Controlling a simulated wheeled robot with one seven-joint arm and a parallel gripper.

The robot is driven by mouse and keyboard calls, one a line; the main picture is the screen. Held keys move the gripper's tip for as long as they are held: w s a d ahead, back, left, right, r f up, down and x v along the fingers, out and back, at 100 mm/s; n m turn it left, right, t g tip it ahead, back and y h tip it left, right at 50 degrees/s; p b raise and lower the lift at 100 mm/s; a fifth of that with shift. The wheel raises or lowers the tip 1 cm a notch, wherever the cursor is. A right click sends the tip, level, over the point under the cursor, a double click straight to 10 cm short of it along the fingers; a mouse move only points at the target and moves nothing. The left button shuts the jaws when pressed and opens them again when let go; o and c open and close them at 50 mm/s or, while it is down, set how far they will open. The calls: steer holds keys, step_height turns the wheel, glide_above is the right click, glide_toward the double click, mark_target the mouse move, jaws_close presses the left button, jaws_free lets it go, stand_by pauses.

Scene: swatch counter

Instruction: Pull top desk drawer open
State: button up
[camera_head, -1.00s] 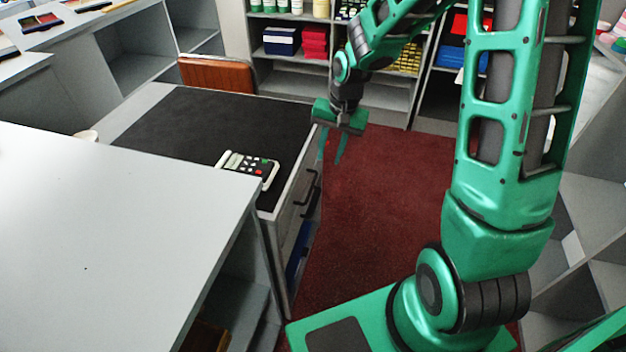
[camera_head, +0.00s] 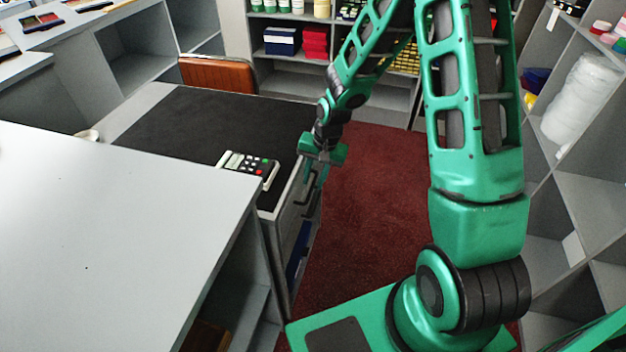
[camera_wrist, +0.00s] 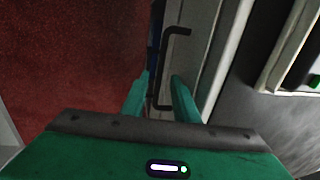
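The desk (camera_head: 180,127) has a dark top, and its grey drawer front (camera_head: 287,222) faces the red floor. The top drawer looks shut. Its black bar handle (camera_head: 302,209) is partly hidden by my gripper in the head view. In the wrist view the handle (camera_wrist: 168,68) runs away from me, with its near end between my finger tips. My gripper (camera_head: 313,188) is beside the drawer front, pointing down. In the wrist view its two green fingers (camera_wrist: 160,88) are apart on either side of the bar; I cannot tell whether they touch it.
A calculator (camera_head: 248,168) lies at the desk's edge near my gripper. A pale counter (camera_head: 120,230) stands in front at left. Shelves (camera_head: 560,215) line the right side. The red carpet (camera_head: 375,190) beside the desk is clear. A brown chair (camera_head: 217,75) stands behind the desk.

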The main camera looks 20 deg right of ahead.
steer(key=shift+f, duration=0.3)
steer(key=shift+c, duration=0.3)
jaws_close()
steer(key=shift+w, duration=0.1)
stand_by(1.0)
